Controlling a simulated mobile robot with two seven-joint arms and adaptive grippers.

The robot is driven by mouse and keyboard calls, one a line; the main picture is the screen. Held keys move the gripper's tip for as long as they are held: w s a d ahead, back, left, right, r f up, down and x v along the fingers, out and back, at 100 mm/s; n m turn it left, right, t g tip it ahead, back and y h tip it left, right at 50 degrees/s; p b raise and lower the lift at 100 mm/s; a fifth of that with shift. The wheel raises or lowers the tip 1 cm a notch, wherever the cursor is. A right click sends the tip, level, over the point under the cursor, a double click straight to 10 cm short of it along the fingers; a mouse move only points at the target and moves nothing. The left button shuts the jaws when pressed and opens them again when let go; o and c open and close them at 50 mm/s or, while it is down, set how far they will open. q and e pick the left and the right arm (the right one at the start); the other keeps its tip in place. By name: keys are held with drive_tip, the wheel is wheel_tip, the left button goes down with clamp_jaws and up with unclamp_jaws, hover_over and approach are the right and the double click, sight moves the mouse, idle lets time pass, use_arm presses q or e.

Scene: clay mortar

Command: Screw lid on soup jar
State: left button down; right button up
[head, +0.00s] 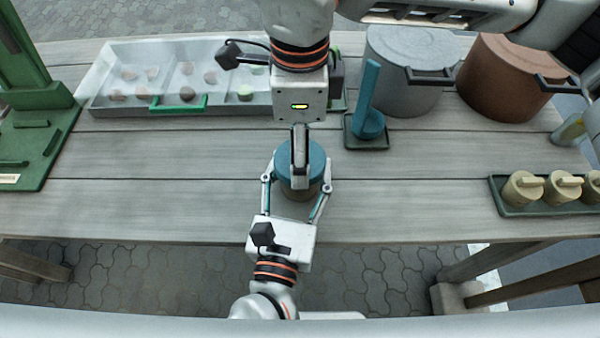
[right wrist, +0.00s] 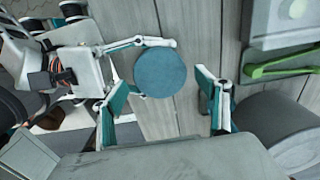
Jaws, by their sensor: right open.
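The soup jar (head: 312,193) stands on the wooden table near its front edge, mostly hidden under the round blue lid (head: 314,158). The lid lies flat on top; I cannot tell how tightly it sits. In the right wrist view the lid (right wrist: 160,73) appears as a full disc. My left gripper (head: 299,162) comes from the front with one finger on each side of the jar, and looks closed on it. My right gripper (head: 300,178) points down over the lid. In its wrist view its fingers (right wrist: 163,86) are spread wide, apart from the lid.
A compartment tray (head: 125,103) with a green handle lies at the back left. Small containers sit in a tray (head: 510,208) at right. The table left of the jar is clear.

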drive_tip(key=shift+f, duration=1.5)
drive_tip(key=c, duration=1.2)
drive_tip(key=m, duration=0.5)
drive_tip(key=o, duration=1.2)
drive_tip(key=shift+o, duration=0.2)
